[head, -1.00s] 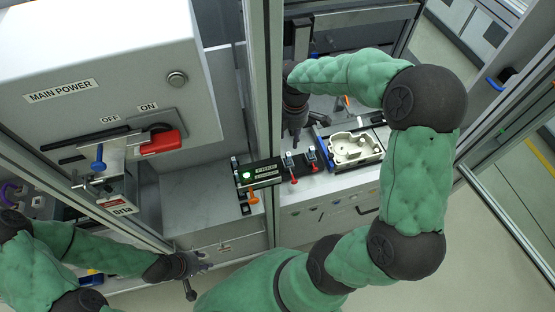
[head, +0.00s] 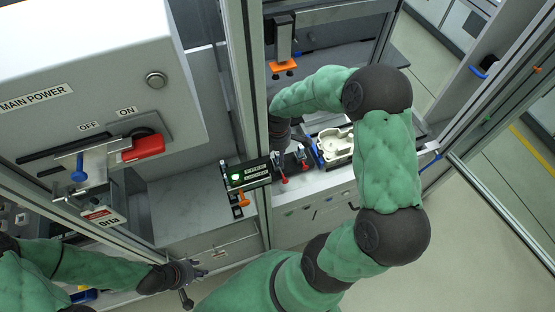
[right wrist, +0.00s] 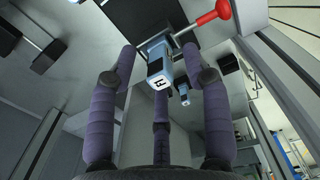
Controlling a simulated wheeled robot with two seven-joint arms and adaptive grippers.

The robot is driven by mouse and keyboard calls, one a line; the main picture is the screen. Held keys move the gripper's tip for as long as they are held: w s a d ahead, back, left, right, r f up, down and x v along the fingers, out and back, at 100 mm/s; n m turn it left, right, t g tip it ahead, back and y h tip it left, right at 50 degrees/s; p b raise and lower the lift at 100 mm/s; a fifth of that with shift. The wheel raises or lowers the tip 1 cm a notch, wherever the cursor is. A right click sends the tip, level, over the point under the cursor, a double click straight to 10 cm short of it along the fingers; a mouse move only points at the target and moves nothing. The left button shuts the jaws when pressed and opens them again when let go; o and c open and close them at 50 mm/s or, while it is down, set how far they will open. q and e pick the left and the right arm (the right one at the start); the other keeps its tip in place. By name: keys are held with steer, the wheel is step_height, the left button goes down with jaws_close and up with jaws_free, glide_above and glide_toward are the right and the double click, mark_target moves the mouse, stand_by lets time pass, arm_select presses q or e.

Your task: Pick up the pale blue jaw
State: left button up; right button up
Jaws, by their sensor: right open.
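The pale blue jaw (right wrist: 160,62) is a blocky piece with a white, dark-marked end face in the right wrist view. It lies between and beyond the spread fingers of my right gripper (right wrist: 162,85), which is open and empty. A smaller pale blue piece (right wrist: 183,94) shows just below it. In the head view my right forearm covers most of the right gripper, and its dark wrist (head: 280,132) is over the bench next to the red-handled clamps (head: 284,180). The jaw cannot be made out clearly there. My left gripper (head: 190,275) is at lower left, fingers spread, holding nothing visible.
A red handle (right wrist: 214,14) sticks out close to the jaw. A small box with a green light (head: 247,175) stands left of the clamps. A cream tray-like part (head: 335,144) sits on the right. A metal frame post (head: 247,110) rises beside my right wrist.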

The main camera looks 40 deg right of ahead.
steer(key=shift+f, duration=0.2)
jaws_close()
